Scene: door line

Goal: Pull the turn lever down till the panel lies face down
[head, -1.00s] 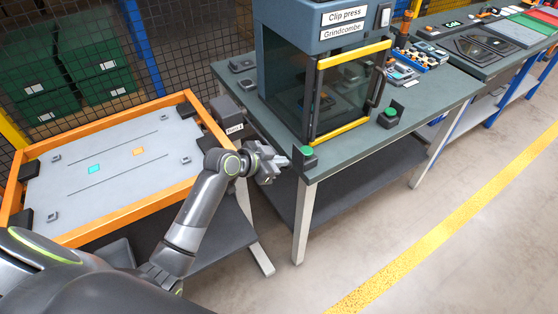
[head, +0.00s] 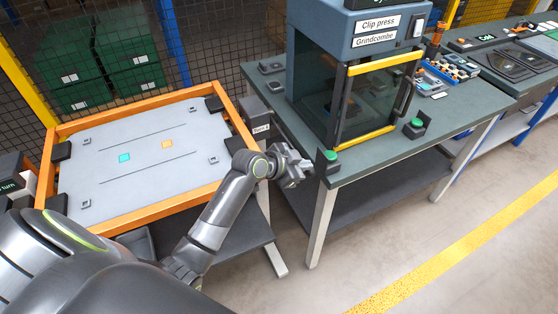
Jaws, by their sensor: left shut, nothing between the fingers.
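The panel (head: 140,172) is a light grey sheet in an orange frame (head: 186,210), at the left of the head view. Its visible face carries a cyan patch, an orange patch, two thin dark lines and small grey fittings near the corners. My left gripper (head: 297,170) is shut and empty, to the right of the frame near the corner of the green-topped bench. I cannot make out the turn lever. A dark box with a label ending in "turn" (head: 8,187) shows at the left edge. My right gripper is not in view.
A clip press (head: 345,85) with a glazed, yellow-edged door stands on the bench (head: 395,155). Two green push buttons (head: 331,156) sit at the bench's front. A mesh fence (head: 215,45) with green crates behind it closes the back. The floor at the lower right is clear.

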